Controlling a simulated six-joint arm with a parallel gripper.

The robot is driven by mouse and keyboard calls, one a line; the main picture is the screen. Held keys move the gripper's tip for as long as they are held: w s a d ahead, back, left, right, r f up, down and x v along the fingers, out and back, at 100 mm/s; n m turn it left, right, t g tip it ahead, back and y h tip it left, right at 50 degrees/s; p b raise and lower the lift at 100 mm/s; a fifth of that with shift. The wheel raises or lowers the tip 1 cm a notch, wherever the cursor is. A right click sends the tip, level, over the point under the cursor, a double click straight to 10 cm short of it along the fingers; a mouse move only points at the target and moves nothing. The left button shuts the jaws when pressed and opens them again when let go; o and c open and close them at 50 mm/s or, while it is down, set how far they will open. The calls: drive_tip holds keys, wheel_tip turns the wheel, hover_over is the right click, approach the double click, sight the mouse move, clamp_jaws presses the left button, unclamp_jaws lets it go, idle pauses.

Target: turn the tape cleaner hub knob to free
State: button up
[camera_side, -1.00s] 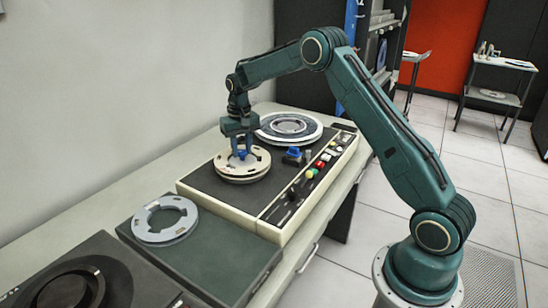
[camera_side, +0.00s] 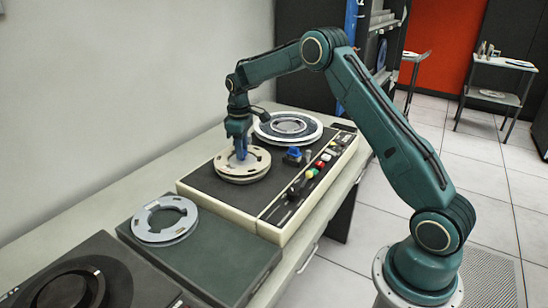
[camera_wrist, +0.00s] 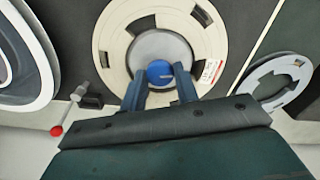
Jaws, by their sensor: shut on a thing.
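The tape cleaner (camera_side: 222,194) is a cream box with a dark top. A cream reel (camera_side: 258,172) lies on its left side; it also fills the top of the wrist view (camera_wrist: 112,38). The hub knob (camera_wrist: 159,71) is round and blue with a pale mark, at the centre of the grey hub (camera_wrist: 160,43). My gripper (camera_wrist: 160,84) is shut on the knob, a blue finger on either side of it. In the side view my gripper (camera_side: 241,152) points down over the reel's centre, and its fingers mostly hide the knob.
A second reel, white and dark (camera_side: 290,118), lies behind on the same deck. Coloured buttons and a blue block (camera_side: 293,153) line the right side. A loose grey ring (camera_side: 147,221) lies on a dark green case in front. A red-tipped lever (camera_wrist: 57,130) shows in the wrist view.

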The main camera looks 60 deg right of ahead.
drive_tip(key=shift+n, duration=0.3)
drive_tip(key=o, duration=1)
drive_tip(key=shift+c, duration=0.2)
drive_tip(key=shift+r, duration=0.1)
wheel_tip(320, 180, up, 14)
idle(0.5)
